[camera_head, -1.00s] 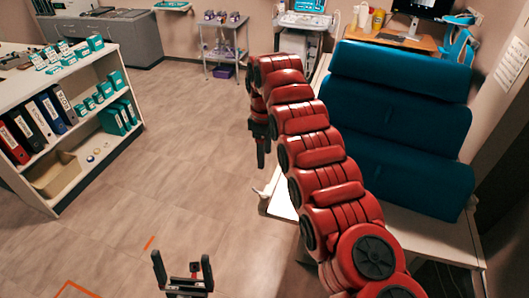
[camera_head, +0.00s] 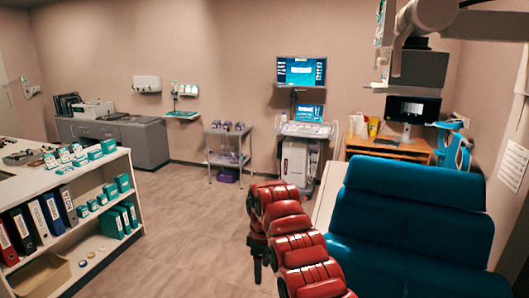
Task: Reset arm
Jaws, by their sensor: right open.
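My red right arm rises from the bottom edge in front of the teal exam chair. Its dark right gripper (camera_head: 258,270) hangs down at the arm's far end, over the floor. The gripper is small, seen partly from the side, and open. I see nothing held in it. My left gripper is not in view.
The teal padded chair (camera_head: 412,212) fills the lower right. A white shelf unit (camera_head: 100,238) with binders and boxes stands at left. A small trolley (camera_head: 228,160) and a monitor cart (camera_head: 302,130) stand at the back. The floor (camera_head: 185,215) between is clear.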

